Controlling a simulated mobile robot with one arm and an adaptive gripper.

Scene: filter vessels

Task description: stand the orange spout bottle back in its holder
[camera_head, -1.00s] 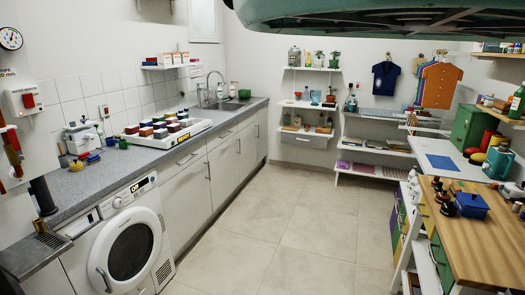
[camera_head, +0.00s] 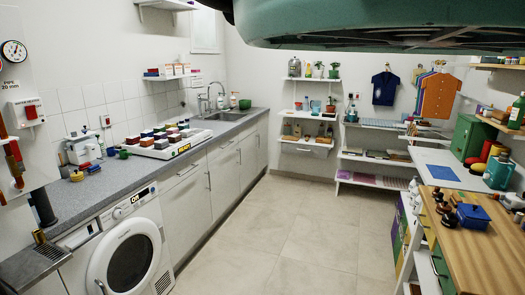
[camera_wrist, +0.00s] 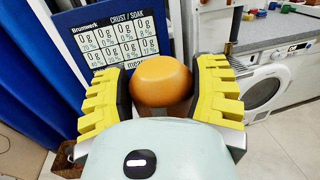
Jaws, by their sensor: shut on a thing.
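The orange spout bottle (camera_wrist: 161,82) shows in the wrist view as a rounded orange top between the yellow ridged fingers of my gripper (camera_wrist: 163,90). The fingers press on it from both sides. Its lower part is hidden behind the pale green palm, and I cannot see its spout. My gripper and the bottle do not show in the head view. I cannot make out the bottle's holder in either view.
A blue display panel (camera_wrist: 80,42) stands just beyond the bottle in the wrist view. A washing machine (camera_head: 128,258) is under the grey counter (camera_head: 110,182). A wooden worktop (camera_head: 475,245) with small items is at right. The floor (camera_head: 270,235) between is clear.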

